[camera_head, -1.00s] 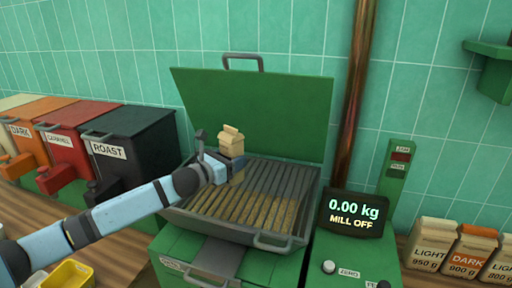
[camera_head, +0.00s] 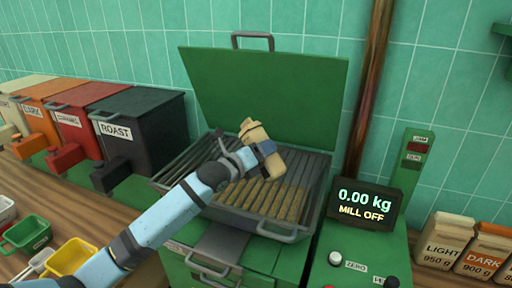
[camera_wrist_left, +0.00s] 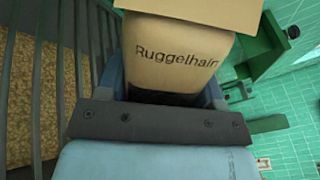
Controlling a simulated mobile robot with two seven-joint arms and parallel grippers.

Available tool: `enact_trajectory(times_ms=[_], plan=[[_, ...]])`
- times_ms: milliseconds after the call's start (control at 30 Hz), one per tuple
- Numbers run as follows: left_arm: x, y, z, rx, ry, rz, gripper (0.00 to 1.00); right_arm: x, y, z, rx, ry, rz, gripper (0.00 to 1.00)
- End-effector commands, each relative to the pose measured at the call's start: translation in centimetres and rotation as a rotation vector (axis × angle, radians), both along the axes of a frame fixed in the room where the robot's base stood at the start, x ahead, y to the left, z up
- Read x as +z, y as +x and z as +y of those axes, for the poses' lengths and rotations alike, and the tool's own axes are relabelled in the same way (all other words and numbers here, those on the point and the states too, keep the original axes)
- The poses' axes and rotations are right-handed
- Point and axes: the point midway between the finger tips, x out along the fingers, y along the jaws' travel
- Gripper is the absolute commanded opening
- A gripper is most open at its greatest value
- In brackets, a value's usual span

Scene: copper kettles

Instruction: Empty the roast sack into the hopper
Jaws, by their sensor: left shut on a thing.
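A small tan paper sack (camera_head: 256,133) is held over the hopper's grate (camera_head: 225,200), its top leaning to the upper left. In the left wrist view the sack (camera_wrist_left: 185,65) fills the upper middle and reads "Ruggelhain". My left gripper (camera_head: 266,149) is shut on the sack, with a finger on each side of it. The hopper's green lid (camera_head: 265,95) stands open behind the grate. Brown grain (camera_head: 270,198) lies under the bars. The sack's mouth cannot be made out clearly. My right gripper is not in view.
A black ROAST bin (camera_head: 140,125) stands left of the hopper, with red and orange bins beside it. A display (camera_head: 362,205) reads 0.00 kg, MILL OFF. Labelled sacks (camera_head: 445,240) stand at the right. A copper pipe (camera_head: 367,100) rises behind. Yellow (camera_head: 70,257) and green trays lie front left.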

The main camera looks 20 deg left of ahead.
Motion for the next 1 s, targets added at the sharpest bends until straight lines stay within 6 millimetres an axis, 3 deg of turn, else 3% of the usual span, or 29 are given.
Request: enact_trajectory(times_ms=[367,1000], plan=[[-2.6,-0.6,-1.5,0.000,-0.364,0.144,0.30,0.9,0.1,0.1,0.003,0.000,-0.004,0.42],[-1.5,0.8,2.0,0.002,-1.205,0.479,0.30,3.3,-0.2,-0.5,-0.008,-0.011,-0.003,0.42]])
